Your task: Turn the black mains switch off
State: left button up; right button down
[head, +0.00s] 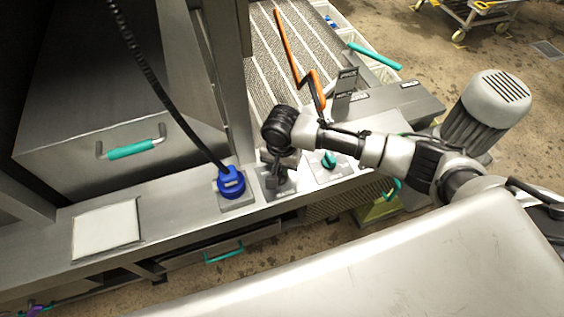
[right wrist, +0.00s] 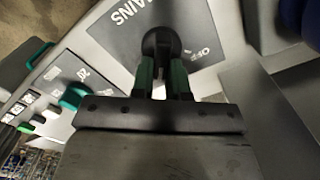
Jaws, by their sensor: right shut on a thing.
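The black mains switch (right wrist: 160,42) shows in the right wrist view on a dark grey plate (right wrist: 205,20) marked MAINS, with the word OFF to the right of the switch. My right gripper (right wrist: 161,78) is shut on the switch, one finger on each side of its grip. In the head view my right gripper (head: 273,176) reaches down onto the same plate (head: 285,188) and hides most of the switch. Which mark the switch points to I cannot tell. My left gripper is not in view.
A blue plug (head: 231,182) with a black cable sits just left of the mains plate. A teal knob (head: 329,159) on its own plate is just right of it. A white panel (head: 106,230) lies on the ledge at left. An orange-handled tool (head: 290,45) stands behind.

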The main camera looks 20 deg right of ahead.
jog(key=n+p, duration=0.3)
jog(key=shift+a+r+n, duration=0.25)
jog(key=shift+n, duration=0.05)
jog(key=n+p, duration=0.2)
jog(key=n, duration=0.1)
jog(key=shift+w+a+n+p, duration=0.15)
jog(key=shift+a+n+p, duration=0.15)
jog(key=shift+p, duration=0.1)
jog(key=n, duration=0.1)
jog(key=n+p, duration=0.1)
jog(key=n, duration=0.1)
jog(key=n+p, duration=0.1)
jog(key=shift+a+f, duration=0.1)
jog(key=shift+a, duration=0.15)
jog(key=n, duration=0.1)
jog(key=n+p, duration=0.1)
jog(key=n, duration=0.3)
jog(key=shift+s+a+f, duration=0.1)
jog(key=shift+s+a, duration=0.1)
jog(key=shift+a, duration=0.05)
jog(key=shift+n, duration=0.3)
jog(key=c, duration=1.1)
grip_release()
notch_tip(320, 180, up, 11)
jog(key=shift+f+b, duration=0.1)
jog(key=shift+b, duration=0.2)
